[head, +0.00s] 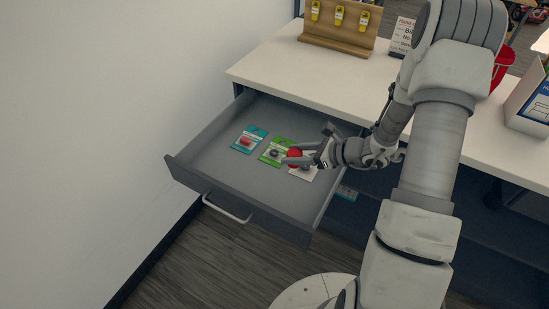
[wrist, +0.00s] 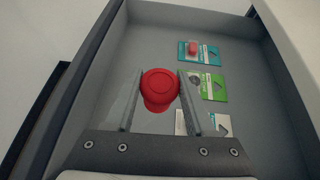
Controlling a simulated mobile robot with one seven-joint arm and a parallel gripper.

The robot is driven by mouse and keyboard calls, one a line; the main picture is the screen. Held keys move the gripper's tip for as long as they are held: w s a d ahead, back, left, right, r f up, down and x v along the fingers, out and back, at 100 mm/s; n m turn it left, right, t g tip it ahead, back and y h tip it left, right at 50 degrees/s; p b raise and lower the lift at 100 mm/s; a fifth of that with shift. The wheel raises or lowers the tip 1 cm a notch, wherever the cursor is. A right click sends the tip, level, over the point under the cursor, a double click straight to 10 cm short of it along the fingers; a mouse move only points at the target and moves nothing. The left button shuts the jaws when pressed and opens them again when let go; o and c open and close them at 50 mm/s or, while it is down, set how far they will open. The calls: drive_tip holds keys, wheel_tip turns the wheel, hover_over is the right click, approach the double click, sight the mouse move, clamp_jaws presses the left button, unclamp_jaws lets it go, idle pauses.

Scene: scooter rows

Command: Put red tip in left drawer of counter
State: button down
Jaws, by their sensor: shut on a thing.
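The red tip (wrist: 160,88) is a small round red piece held between the two fingers of my gripper (wrist: 158,98) in the wrist view. In the head view the red tip (head: 294,156) shows at the end of my gripper (head: 300,156), over the open drawer. The drawer (head: 190,159) is grey, pulled out from the left part of the white counter (head: 320,85). My gripper is over the drawer's right part; its exact height above the floor of the drawer is hard to tell.
Inside the drawer lie a teal packet with a red piece (head: 249,139), a green packet (head: 273,152) and a white packet (head: 304,173), partly behind my gripper. The drawer's left part and front are bare. A wooden stand (head: 338,38) with yellow items and a red bucket (head: 503,62) are on the counter.

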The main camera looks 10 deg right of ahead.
drive_tip(key=w+a+f+n+g+b, duration=0.1)
drive_tip(key=w+a+b, duration=0.2)
drive_tip(key=w+b, duration=0.3)
drive_tip(key=w+a+f+n+g+b, duration=0.1)
drive_tip(key=w+a+b, duration=0.25)
drive_tip(key=w, duration=0.45)
drive_tip(key=shift+y, duration=0.4)
drive_tip(key=s+a+f, duration=0.1)
drive_tip(key=a+f, duration=0.1)
drive_tip(key=a, duration=0.1)
drive_tip(key=s+a+f+b, duration=0.1)
drive_tip(key=a, duration=0.2)
drive_tip(key=s+a+f+b, duration=0.1)
drive_tip(key=a+f, duration=0.1)
drive_tip(key=a, duration=0.1)
drive_tip(key=shift+s+a+f, duration=0.3)
drive_tip(key=shift+a, duration=0.05)
drive_tip(key=shift+s+a+f, duration=0.15)
drive_tip(key=shift+a+f, duration=0.15)
drive_tip(key=shift+a, duration=0.1)
drive_tip(key=shift+f+b, duration=0.65)
drive_tip(key=shift+f, duration=1.25)
drive_tip(key=shift+f, duration=0.2)
drive_tip(key=shift+c, duration=1.3)
unclamp_jaws()
